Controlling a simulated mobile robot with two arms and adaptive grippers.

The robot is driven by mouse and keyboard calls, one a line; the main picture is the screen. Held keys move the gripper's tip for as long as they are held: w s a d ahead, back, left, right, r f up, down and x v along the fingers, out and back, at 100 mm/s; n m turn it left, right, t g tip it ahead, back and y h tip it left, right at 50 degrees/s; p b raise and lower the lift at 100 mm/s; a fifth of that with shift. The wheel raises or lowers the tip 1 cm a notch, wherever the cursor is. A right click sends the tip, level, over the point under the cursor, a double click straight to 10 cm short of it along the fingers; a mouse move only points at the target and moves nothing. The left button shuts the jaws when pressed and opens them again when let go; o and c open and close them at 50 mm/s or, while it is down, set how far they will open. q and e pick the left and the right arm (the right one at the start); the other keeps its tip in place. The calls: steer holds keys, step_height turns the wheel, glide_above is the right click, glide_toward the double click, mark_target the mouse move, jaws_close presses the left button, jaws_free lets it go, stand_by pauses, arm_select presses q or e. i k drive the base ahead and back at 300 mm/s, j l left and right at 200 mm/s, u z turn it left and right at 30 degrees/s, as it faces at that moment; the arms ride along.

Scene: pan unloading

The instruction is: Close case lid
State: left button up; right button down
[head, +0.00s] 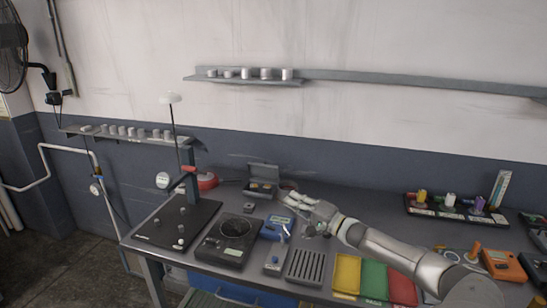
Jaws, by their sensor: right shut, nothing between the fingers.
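A small grey case (249,191) stands near the back of the workbench, left of the middle of the picture. Its lid (263,171) stands up at the back, and small tan items lie inside. My right gripper (284,199) reaches in from the right, just right of the case and slightly in front of it. It is shut and empty. At this size I cannot tell whether it touches the case. My left gripper is out of view.
A black scale (228,240), a blue device (275,230) and a slotted grey block (305,268) stand in front of the case. A red ring-shaped item (208,181) lies to its left. Yellow, green and red trays (374,280) line the front right.

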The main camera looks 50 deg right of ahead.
mark_target(264, 172)
steer(key=i+l, duration=0.25)
steer(key=l, duration=0.2)
steer(key=i+l, duration=0.25)
steer(key=l, duration=0.15)
steer(key=i+l, duration=0.25)
steer(key=l, duration=0.2)
steer(key=i+l, duration=0.25)
steer(key=l, duration=0.2)
